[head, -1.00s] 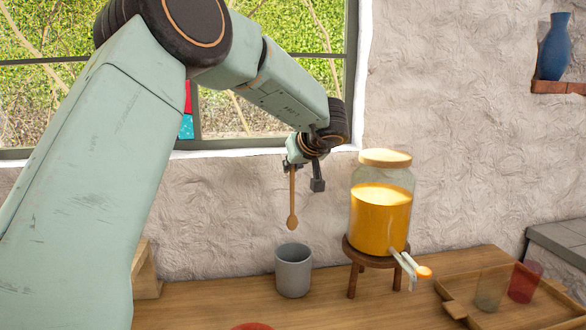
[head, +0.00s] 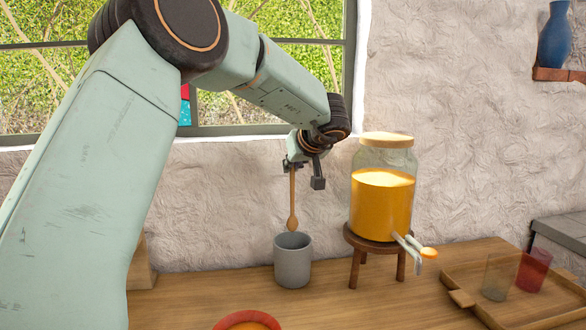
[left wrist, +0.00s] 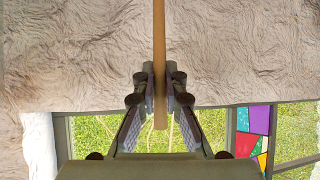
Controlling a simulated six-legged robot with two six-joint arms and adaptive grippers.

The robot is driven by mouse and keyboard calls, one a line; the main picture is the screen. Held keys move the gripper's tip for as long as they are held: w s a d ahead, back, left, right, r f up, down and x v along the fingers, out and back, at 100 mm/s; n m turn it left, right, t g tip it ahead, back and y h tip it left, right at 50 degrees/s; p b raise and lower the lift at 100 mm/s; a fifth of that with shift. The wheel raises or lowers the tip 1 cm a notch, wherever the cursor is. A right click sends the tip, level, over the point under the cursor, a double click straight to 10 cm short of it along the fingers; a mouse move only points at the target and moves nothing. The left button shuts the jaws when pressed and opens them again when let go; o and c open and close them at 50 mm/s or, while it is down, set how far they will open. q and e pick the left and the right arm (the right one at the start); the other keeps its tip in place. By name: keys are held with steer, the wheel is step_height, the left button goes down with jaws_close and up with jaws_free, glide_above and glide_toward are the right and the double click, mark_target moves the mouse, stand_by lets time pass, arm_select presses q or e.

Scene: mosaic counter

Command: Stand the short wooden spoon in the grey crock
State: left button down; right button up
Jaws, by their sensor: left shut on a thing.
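The wooden spoon (head: 292,205) hangs upright, bowl end down, from my left gripper (head: 293,166). In the left wrist view both fingers (left wrist: 160,85) are shut on the spoon's handle (left wrist: 159,40). The grey crock (head: 293,262) stands upright on the wooden counter, directly below the spoon in the head view. My right gripper is in neither view.
A glass jar of orange drink (head: 383,200) with a tap stands on a small wooden stool (head: 369,243) right of the crock. A wooden tray (head: 468,284) with two tumblers is farther right. A red-rimmed bowl (head: 228,322) shows at the bottom edge.

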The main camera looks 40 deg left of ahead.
mark_target(293, 199)
arm_select(q)
step_height(293, 199, down, 2)
steer(key=shift+f+b, duration=0.1)
steer(key=shift+b, duration=0.25)
steer(key=shift+f+b, duration=0.8)
steer(key=shift+f, duration=2.55)
steer(key=c, duration=1.3)
jaws_free()
steer(key=shift+c, duration=0.2)
steer(key=v, duration=1.2)
steer(key=shift+s, duration=0.1)
